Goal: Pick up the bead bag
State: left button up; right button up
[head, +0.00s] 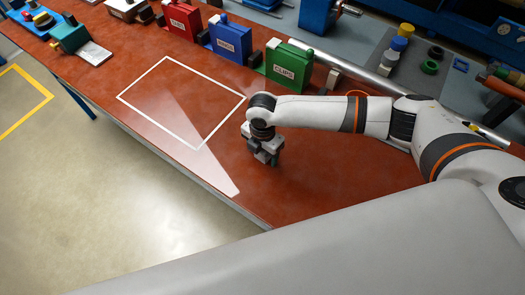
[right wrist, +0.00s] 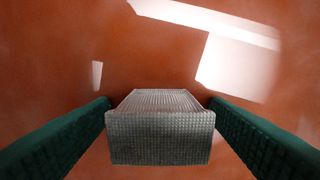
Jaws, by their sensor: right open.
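A grey block-shaped bag with a woven, beaded-looking surface, which I take to be the bead bag (right wrist: 160,137), sits between the fingers of my right gripper in the right wrist view. My right gripper (head: 264,157) points down at the red-brown bench top near its front edge in the head view. Its green-padded fingers (right wrist: 160,122) are open, one on each side of the bag. I cannot tell whether either pad touches it. In the head view the gripper hides most or all of the bag. My left gripper is not in view.
A white taped outline (head: 158,119) lies empty on the bench (head: 340,170) left of the gripper. A metal rail (head: 365,77) runs behind my right arm. The bench's front edge is close.

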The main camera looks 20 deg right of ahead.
jog(key=c, duration=1.1)
jog(key=shift+o, duration=0.2)
